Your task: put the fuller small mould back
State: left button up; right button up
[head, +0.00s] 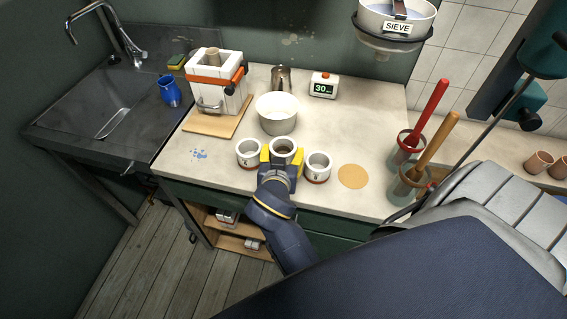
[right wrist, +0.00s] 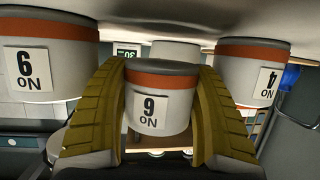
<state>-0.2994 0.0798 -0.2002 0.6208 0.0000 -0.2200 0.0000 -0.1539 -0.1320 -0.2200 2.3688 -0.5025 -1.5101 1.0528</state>
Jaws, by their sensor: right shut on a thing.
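Three small white moulds with orange-red bands stand in a row at the front of the worktop (head: 225,178). They are the left mould (head: 247,160), the middle mould (head: 283,144) and the right mould (head: 317,172). My right gripper (head: 281,158), with yellow fingers, is shut around the middle mould; brownish fill shows inside it. In the right wrist view, which is upside down, the gripped mould (right wrist: 158,108) sits between both fingers and seems slightly clear of the worktop. The fill levels of the three are hard to compare. My left gripper is out of view.
A flat tan disc (head: 353,176) lies right of the moulds. A white bowl (head: 278,116) is behind them, with a timer (head: 324,86) and metal jug (head: 281,78) farther back. Plungers in jars (head: 412,140) stand at the right; a strapped white mould (head: 215,85) sits back left.

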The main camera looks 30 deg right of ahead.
jog(key=shift+f, duration=1.4)
jog(key=shift+f, duration=0.15)
jog(key=o, duration=1.2)
jog(key=shift+v, duration=2.1)
